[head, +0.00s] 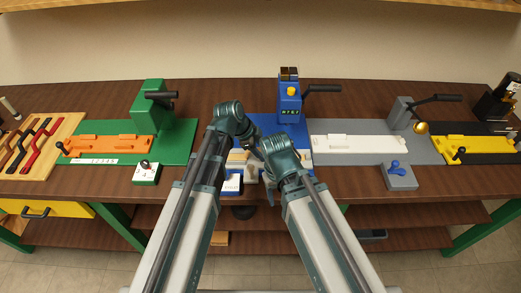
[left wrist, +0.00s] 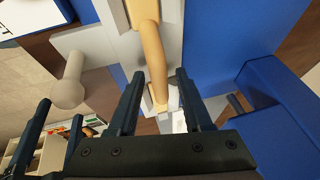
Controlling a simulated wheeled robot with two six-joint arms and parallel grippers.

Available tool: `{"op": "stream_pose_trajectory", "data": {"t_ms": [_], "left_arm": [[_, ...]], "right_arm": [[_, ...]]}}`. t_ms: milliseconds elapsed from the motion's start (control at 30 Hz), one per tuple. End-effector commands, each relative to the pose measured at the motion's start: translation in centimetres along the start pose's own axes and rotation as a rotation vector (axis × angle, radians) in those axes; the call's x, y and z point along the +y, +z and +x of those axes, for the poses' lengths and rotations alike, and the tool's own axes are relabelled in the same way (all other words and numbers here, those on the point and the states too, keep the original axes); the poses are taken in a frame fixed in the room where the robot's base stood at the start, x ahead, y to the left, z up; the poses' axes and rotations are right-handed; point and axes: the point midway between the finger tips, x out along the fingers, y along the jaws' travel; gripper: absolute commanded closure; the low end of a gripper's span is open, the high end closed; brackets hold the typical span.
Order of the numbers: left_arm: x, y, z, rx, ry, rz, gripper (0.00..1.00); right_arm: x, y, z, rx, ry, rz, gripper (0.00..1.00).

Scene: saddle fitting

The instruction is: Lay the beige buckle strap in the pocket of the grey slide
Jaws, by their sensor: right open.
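The beige buckle strap (left wrist: 153,50) shows in the left wrist view as a curved arch with a block at its upper end. It is over the light grey slide (left wrist: 119,45); I cannot tell whether it sits in the pocket. My left gripper (left wrist: 160,80) is open, its fingers either side of the strap's lower part with gaps on both sides. In the head view the left gripper (head: 254,147) is mostly hidden by the arms. My right gripper (head: 267,176) is open, low and beside the slide's front; its fingers also show in the left wrist view (left wrist: 55,125).
A grey knob (left wrist: 68,88) sticks out by the slide. The blue station (head: 290,105) with a black lever stands behind. A green station (head: 152,100) with an orange slide is left, and a grey station (head: 360,128) with a white slide is right.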

Motion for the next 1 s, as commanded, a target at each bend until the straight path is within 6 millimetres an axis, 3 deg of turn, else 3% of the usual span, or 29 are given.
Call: {"op": "stream_pose_trajectory", "data": {"t_ms": [467,667,1000], "left_arm": [[-0.1,-0.2,-0.7,0.0,0.0,0.0,0.48],[-0.1,-0.2,-2.8,0.0,-0.001,-0.001,0.48],[-0.1,-0.3,-8.4,-0.001,0.0,-0.001,0.48]], "right_arm": [[0.1,0.0,-0.7,0.0,0.0,0.0,0.4],[0.2,0.1,-2.6,0.0,0.0,0.0,0.4],[0.7,0.5,-7.7,0.0,0.0,0.0,0.4]]}}
